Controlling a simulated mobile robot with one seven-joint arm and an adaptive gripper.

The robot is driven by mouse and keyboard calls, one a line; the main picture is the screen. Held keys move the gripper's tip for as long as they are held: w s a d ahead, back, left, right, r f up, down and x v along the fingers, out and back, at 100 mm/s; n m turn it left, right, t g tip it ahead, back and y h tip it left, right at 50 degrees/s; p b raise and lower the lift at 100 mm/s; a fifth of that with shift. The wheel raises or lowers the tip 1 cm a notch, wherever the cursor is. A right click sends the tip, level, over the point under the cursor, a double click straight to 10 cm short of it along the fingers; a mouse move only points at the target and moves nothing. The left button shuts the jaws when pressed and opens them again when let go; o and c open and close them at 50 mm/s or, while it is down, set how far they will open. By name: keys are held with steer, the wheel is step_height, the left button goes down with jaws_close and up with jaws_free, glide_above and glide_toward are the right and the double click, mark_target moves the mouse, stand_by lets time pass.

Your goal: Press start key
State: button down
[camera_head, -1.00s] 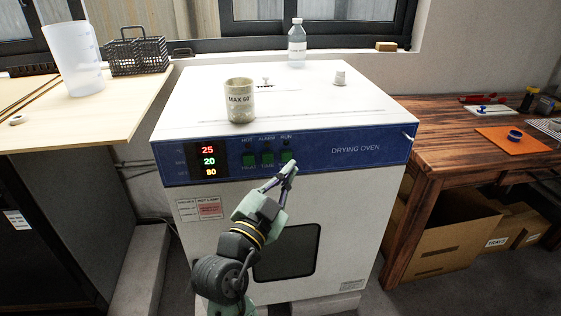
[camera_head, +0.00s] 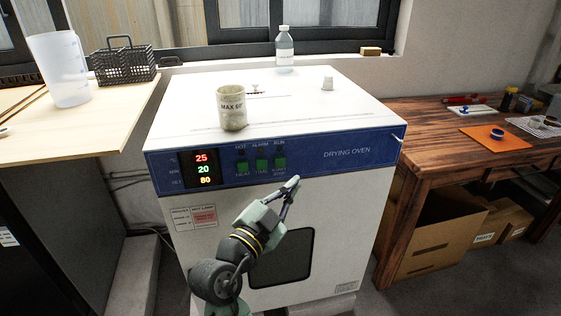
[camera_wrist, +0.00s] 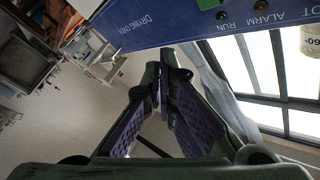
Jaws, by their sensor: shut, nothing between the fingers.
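The white drying oven (camera_head: 200,262) has a blue control panel (camera_head: 345,153) along its upper front. Three green keys sit right of the display (camera_head: 201,169), under the HOT, ALARM and RUN lamps. The right one, below RUN, is the start key (camera_head: 280,163); its label is too small to read surely. The display reads 25, 20 and 80. My gripper (camera_head: 293,184) is shut and empty, just below and right of that key, apparently apart from it.
A beaker (camera_head: 232,108) marked MAX and a clear bottle (camera_head: 285,49) stand on the oven. A wooden table (camera_head: 425,142) stands right, a pale bench (camera_head: 100,130) left. The space before the oven is open.

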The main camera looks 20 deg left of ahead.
mark_target(280, 161)
steer(key=shift+w+a, duration=0.65)
steer(key=shift+w, duration=0.3)
steer(key=shift+w+a, duration=0.6)
steer(key=shift+w, duration=0.3)
steer(key=shift+w+a, duration=0.65)
steer(key=shift+w, duration=0.3)
steer(key=shift+w+a+b, duration=0.2)
steer(key=shift+w+b, duration=0.15)
steer(key=shift+w+a+b, duration=0.3)
steer(key=shift+w+a, duration=0.15)
steer(key=shift+w, duration=0.2)
steer(key=shift+s, duration=0.15)
stand_by(0.5)
steer(key=shift+s+d+b, duration=0.35)
steer(key=shift+s+d, duration=0.3)
steer(key=shift+s, duration=0.25)
